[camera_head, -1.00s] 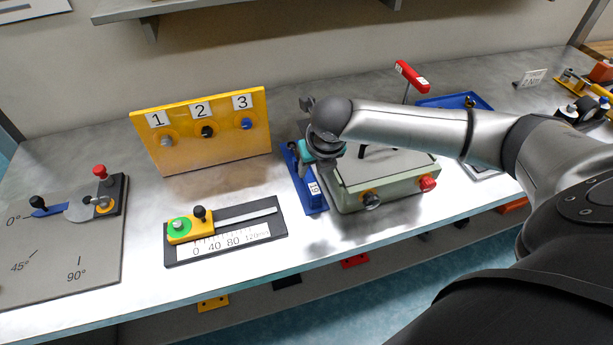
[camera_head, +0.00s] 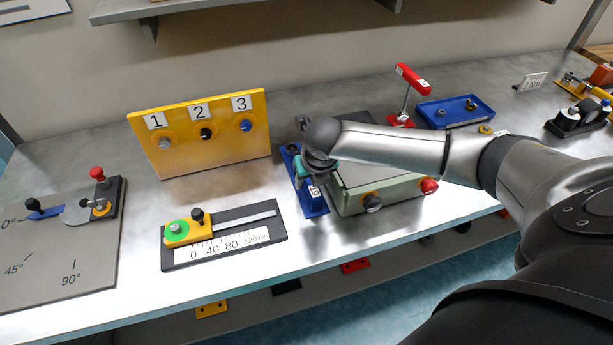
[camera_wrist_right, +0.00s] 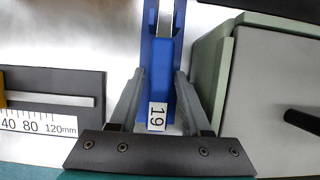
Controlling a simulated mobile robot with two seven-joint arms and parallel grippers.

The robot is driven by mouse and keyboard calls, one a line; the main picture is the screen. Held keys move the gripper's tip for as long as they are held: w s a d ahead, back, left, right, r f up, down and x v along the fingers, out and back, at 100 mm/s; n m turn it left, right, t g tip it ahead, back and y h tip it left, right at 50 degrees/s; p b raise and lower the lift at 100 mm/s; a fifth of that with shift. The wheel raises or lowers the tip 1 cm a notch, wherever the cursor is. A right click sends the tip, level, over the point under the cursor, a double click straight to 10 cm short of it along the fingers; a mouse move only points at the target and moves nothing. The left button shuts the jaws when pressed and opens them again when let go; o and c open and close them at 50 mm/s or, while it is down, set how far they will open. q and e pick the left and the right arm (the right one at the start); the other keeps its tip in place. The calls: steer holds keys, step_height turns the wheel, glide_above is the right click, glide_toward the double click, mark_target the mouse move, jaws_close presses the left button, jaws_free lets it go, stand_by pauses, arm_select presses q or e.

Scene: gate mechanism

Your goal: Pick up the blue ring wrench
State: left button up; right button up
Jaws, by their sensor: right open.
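A long blue piece labelled 19 (camera_head: 313,197) lies on the bench, left of the grey-green box; I take it for the blue ring wrench or its holder, and cannot tell which. In the right wrist view the blue piece (camera_wrist_right: 161,62) runs between the fingers, its white 19 tag close to the palm. No ring end is clearly seen. My right gripper (camera_wrist_right: 160,75) is open, with one finger on each side of the blue piece; contact cannot be told. In the head view the right wrist hides part of the piece. My left gripper is not in view.
The grey-green box (camera_head: 400,190) with knobs stands close on the right. A slide gauge (camera_head: 225,235) lies to the left, and a yellow numbered panel (camera_head: 200,135) stands behind it. A red-handled lever (camera_head: 412,78) and a blue tray (camera_head: 455,112) are behind the box.

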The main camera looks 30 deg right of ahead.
steer(key=shift+f, duration=0.3)
stand_by(0.4)
jaws_close()
steer(key=shift+r, duration=0.1)
stand_by(1.1)
